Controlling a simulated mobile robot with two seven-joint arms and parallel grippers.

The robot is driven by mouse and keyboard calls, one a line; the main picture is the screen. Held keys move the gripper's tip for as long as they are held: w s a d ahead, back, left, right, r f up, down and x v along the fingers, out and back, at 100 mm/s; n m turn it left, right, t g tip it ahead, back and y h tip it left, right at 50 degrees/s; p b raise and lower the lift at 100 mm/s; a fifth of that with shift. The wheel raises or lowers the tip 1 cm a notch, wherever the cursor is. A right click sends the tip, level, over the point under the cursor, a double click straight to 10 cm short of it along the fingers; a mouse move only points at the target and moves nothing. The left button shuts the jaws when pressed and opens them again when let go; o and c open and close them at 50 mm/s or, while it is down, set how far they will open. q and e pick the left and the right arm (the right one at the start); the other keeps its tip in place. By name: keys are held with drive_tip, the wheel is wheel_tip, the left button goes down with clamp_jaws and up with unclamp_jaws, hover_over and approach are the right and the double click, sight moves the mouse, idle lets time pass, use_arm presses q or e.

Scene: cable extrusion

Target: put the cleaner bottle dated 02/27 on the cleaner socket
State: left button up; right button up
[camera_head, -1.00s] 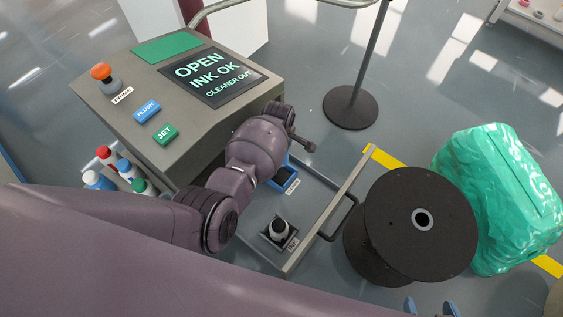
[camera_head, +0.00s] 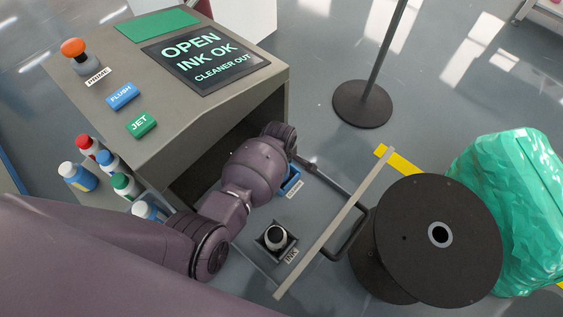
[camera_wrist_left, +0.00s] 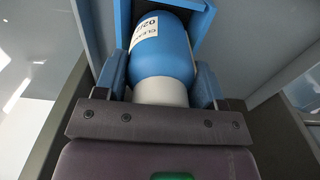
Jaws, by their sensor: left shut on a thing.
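A blue bottle (camera_wrist_left: 162,58) with a white cap (camera_wrist_left: 160,92) and a white label shows in the left wrist view. The label is cut off; "CLEA" and "02/" can be read. My left gripper (camera_wrist_left: 161,84) is shut on this bottle at its white cap end. The bottle's far end lies within the outline of the blue cleaner socket (camera_wrist_left: 204,18); I cannot tell whether it is seated. In the head view the cleaner socket (camera_head: 291,182) shows beside the drawer's label, partly behind my left arm, which hides the gripper and bottle. My right gripper is not in view.
The printer's screen (camera_head: 205,62) reads "OPEN, INK OK, CLEANER OUT". Several bottles (camera_head: 79,176) stand left. A black spool (camera_head: 430,215) stands close to the drawer handle.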

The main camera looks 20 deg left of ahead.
use_arm(q)
drive_tip(key=shift+w+r, duration=0.15)
drive_tip(key=shift+r, duration=0.05)
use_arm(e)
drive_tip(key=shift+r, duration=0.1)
use_arm(q)
drive_tip(key=shift+f, duration=0.1)
drive_tip(key=shift+f, duration=0.15)
drive_tip(key=o, duration=1)
drive_tip(key=shift+o, duration=0.2)
drive_tip(key=shift+r, duration=0.25)
wheel_tip(320, 180, up, 10)
drive_tip(key=p, duration=0.5)
drive_tip(key=shift+w+r, duration=0.15)
drive_tip(key=shift+r, duration=0.05)
drive_tip(key=shift+r+p, duration=0.35)
drive_tip(key=shift+r, duration=0.4)
drive_tip(key=shift+s, duration=0.2)
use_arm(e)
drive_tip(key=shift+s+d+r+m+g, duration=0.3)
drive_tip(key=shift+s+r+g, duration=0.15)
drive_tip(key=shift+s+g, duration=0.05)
